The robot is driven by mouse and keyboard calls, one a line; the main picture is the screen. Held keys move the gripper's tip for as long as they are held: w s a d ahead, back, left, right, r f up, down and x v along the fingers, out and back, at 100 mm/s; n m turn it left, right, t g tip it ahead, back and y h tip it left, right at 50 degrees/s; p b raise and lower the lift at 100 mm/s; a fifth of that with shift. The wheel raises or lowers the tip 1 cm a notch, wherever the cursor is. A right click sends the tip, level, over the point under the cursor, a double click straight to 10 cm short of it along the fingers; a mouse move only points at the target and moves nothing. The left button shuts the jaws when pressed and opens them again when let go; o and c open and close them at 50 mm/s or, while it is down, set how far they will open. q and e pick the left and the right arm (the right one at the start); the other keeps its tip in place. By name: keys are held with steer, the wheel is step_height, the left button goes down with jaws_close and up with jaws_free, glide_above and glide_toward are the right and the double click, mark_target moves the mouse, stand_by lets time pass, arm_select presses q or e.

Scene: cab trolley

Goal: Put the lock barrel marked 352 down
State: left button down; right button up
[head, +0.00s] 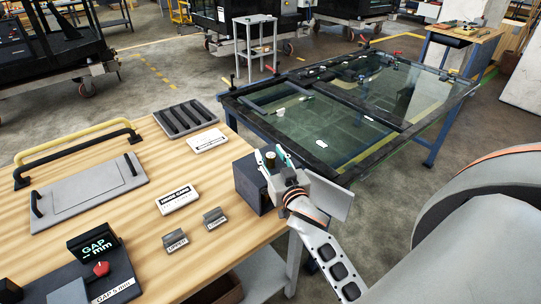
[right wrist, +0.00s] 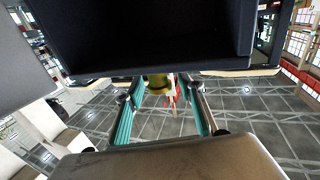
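The lock barrel (head: 270,157) is a small brass-coloured cylinder between the teal fingertips of my right gripper (head: 272,159). Its marking is too small to read. The gripper is beside a dark box (head: 252,183) at the wooden table's right edge. In the right wrist view, the box (right wrist: 160,40) fills the top and hides part of the barrel. My left gripper is not in view.
The wooden table (head: 140,225) bears a grey slotted tray (head: 187,119), white cards (head: 178,199), small labelled stands (head: 214,218), a handled plate (head: 88,192) and a gap gauge display (head: 95,244). A blue-framed glass table (head: 330,170) stands behind. Bare wood lies between the cards and the box.

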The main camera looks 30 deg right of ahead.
steer(key=shift+s+r, duration=0.1)
steer(key=shift+r, duration=0.1)
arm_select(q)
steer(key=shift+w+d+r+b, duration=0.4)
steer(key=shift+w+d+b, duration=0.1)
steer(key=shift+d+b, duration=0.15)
arm_select(e)
steer(key=v, duration=1.1)
steer(key=shift+s, duration=0.4)
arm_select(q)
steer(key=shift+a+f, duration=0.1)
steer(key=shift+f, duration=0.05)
arm_select(e)
steer(key=shift+f, duration=0.1)
